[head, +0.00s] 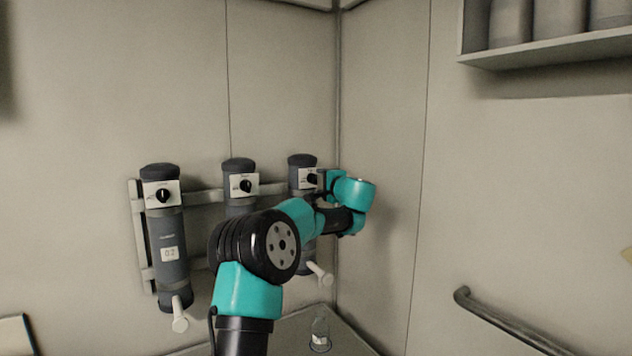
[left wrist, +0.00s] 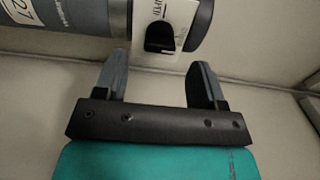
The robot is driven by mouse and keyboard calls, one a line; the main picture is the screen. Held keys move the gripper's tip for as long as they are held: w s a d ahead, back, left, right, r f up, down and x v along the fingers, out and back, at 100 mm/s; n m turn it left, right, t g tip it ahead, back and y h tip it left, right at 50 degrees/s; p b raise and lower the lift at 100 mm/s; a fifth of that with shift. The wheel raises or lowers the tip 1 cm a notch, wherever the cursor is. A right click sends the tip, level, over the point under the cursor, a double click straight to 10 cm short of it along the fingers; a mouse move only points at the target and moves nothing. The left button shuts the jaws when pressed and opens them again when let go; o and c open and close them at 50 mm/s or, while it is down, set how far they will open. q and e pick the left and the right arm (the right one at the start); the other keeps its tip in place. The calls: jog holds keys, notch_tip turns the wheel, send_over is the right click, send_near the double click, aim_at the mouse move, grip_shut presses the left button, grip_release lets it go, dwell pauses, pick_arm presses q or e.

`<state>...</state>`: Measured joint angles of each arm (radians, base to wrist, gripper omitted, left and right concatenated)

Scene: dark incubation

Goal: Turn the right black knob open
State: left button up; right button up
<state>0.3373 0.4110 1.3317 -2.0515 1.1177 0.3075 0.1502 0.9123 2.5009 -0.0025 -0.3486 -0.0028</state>
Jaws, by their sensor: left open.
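The right black knob (head: 312,179) sits on a white plate on the right grey canister (head: 300,161). In the left wrist view the knob (left wrist: 160,36) is just beyond the fingertips, roughly between them, on its white plate (left wrist: 180,14). My left gripper (head: 317,181) is at the right canister's plate and partly covers it in the head view. In the left wrist view the left gripper (left wrist: 160,70) is open, its two fingers apart with nothing between them. My arm hides most of the right canister's body. My right gripper is not in view.
Two more canisters with black knobs, the left one (head: 172,240) and the middle one (head: 239,166), hang on the wall rack (head: 205,196). A small clear vessel (head: 320,335) stands below on the surface. A handrail (head: 510,325) and a shelf (head: 550,50) are at right.

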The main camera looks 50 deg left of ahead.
aim_at(316, 180)
pick_arm(q)
jog(key=shift+x, duration=2.2)
jog(key=c, duration=0.9)
